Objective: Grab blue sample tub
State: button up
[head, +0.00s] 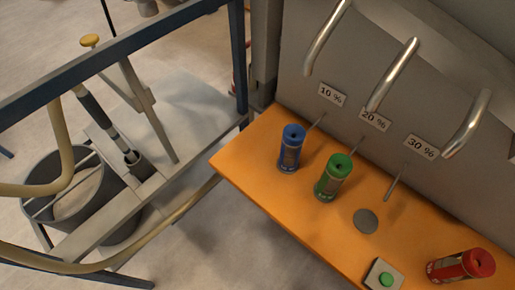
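The blue sample tub (290,152) is a small blue cylinder with a pale label and a dark spot in its lid. It stands upright on the orange shelf (258,168), near the shelf's left end and below the 10 % sign. Nothing is touching it from above. My gripper is not in view, so I cannot tell where it is relative to the tub.
A green tub (331,182) stands close to the right of the blue one. A red tub (447,268) looks tipped over at the right. A grey disc (365,220), green button (386,280) and metal handles (395,75) are nearby. A blue frame (130,45) stands left.

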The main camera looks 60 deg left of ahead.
aim_at(294, 134)
jog(key=u, duration=1.9)
jog(key=j+z, duration=0.2)
jog(key=j, duration=0.95)
